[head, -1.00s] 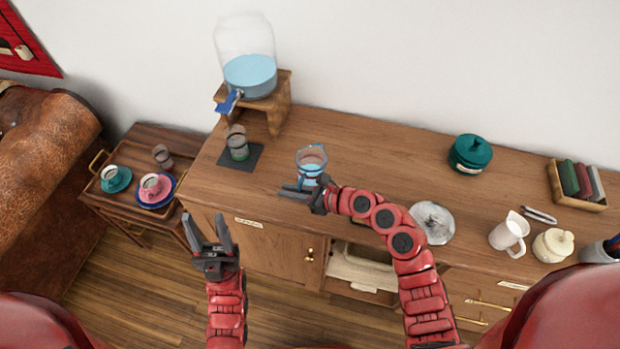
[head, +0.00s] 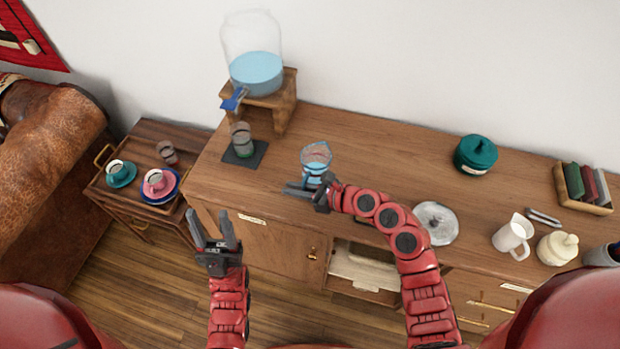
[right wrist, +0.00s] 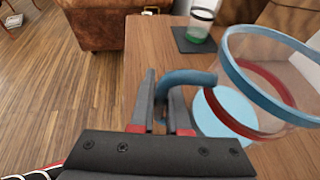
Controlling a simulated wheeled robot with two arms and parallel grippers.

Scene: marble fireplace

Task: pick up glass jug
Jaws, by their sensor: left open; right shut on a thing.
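The glass jug (head: 316,158) is clear with a blue rim and blue handle, and light blue shows low in it. My right gripper (head: 301,190) is shut on the jug's handle. In the right wrist view the blue handle (right wrist: 187,80) runs between the fingers and the jug's wide body (right wrist: 275,75) fills the right side. I cannot tell whether its base touches the wood. My left gripper (head: 212,218) is open and empty, in front of the sideboard at left.
A water dispenser (head: 256,72) with a blue tap stands on a wooden stand. A glass tumbler (head: 241,140) sits on a dark mat (head: 258,157) left of the jug. A silver lid (head: 437,224), teal pot (head: 475,155) and white pitcher (head: 512,236) lie right. Wood behind the jug is clear.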

